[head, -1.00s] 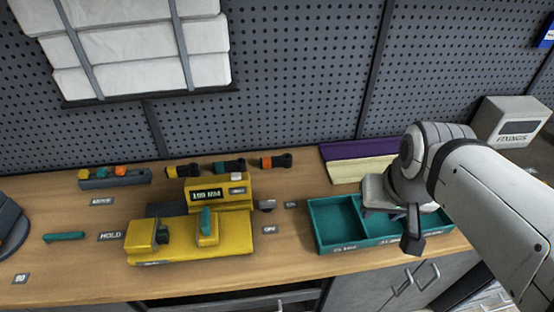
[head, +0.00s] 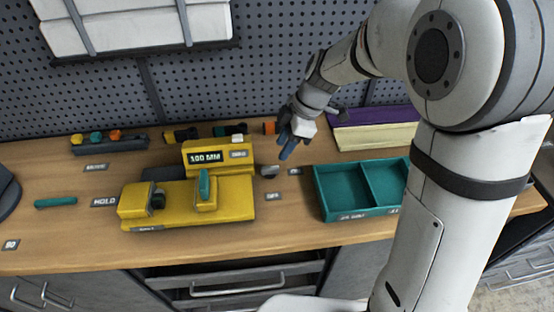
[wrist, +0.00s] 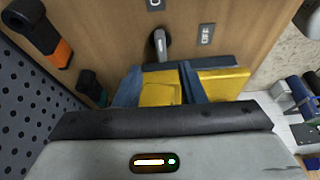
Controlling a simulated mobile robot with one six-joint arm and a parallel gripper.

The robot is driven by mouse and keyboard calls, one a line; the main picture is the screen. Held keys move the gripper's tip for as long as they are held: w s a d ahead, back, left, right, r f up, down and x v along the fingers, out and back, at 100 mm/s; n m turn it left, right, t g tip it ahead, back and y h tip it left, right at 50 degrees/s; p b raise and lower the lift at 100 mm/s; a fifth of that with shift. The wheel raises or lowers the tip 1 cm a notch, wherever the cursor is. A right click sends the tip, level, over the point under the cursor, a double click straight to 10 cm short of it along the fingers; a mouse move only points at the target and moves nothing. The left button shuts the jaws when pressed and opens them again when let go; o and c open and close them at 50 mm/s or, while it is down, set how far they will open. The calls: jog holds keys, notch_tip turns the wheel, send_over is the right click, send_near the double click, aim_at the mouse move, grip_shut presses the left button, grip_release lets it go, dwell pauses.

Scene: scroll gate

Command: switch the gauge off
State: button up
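The yellow gauge (head: 222,212) stands on the bench. Its small dark screen (head: 206,157) reads 100 MM. A grey lever (head: 269,170) sticks out at its right side, with one label to its right and another in front of it. In the wrist view the lever (wrist: 160,42) lies just beyond my fingertips, with the OFF label (wrist: 205,33) to its right. My gripper (head: 287,146) hangs above and slightly right of the lever, pointing down, apart from it. Its blue fingers (wrist: 161,68) look spread and empty, with yellow gauge surface showing between and beside them.
Several torches (head: 268,128) lie behind the gauge near the pegboard. A teal divided tray (head: 340,215) stands to the right. A teal bar (head: 55,203) lies left, by the HOLD label (head: 104,202). The bench front between gauge and edge is clear.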

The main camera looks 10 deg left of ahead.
aim_at(271, 166)
jog(key=p+x, duration=0.1)
jog(key=x, duration=0.7)
jog(key=shift+a, duration=0.15)
